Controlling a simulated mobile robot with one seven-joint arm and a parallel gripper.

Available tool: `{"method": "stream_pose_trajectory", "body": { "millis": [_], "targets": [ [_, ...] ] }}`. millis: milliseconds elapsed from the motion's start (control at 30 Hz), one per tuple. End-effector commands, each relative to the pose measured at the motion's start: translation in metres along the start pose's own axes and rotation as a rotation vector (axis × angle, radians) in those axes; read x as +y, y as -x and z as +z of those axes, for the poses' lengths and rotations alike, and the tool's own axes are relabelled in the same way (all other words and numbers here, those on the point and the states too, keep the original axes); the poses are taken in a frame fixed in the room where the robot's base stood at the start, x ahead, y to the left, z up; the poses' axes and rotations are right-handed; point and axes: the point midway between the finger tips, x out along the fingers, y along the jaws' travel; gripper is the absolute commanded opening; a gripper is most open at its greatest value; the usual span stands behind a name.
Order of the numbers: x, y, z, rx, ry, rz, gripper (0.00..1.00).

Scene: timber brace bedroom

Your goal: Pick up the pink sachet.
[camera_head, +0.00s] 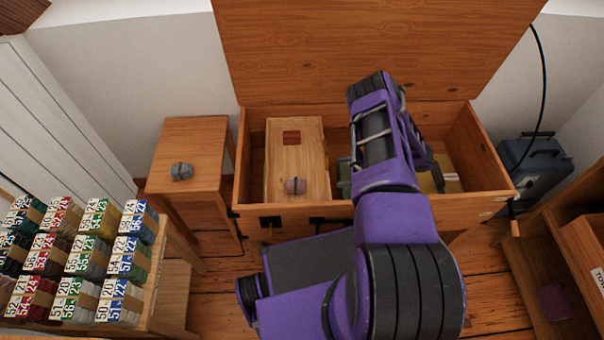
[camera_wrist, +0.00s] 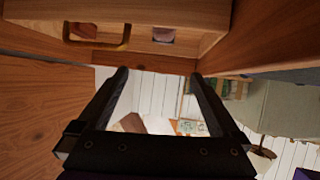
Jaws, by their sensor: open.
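A small dusty-pink sachet (camera_head: 295,186) with a band around it lies near the front end of the wooden tray (camera_head: 284,160) in the open chest (camera_head: 479,160). My gripper (camera_wrist: 160,76) is open, with nothing between its fingers. In the head view my arm reaches over the chest to the right of the tray, and the fingertips are mostly hidden behind the arm.
A reddish-brown block (camera_head: 291,137) lies at the tray's back. A grey banded bundle (camera_head: 181,171) sits on the side table (camera_head: 190,139). The raised lid (camera_head: 370,45) and chest walls bound the space. Numbered bundles (camera_head: 80,255) fill the left.

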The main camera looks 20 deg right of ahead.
Motion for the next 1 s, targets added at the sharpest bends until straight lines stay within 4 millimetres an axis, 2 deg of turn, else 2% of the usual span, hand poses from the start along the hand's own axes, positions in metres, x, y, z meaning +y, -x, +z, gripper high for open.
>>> {"method": "stream_pose_trajectory", "body": {
  "millis": [33, 167, 633, 1000],
  "targets": [
    [-0.009, 0.001, 0.006, 0.017, -0.035, 0.002, 1.0],
    [-0.016, -0.009, 0.01, 0.033, -0.067, -0.001, 1.0],
    [-0.015, -0.104, 0.007, 0.029, -0.062, -0.001, 1.0],
    [-0.012, -0.138, 0.01, 0.029, -0.06, -0.001, 1.0]
  ]
}}
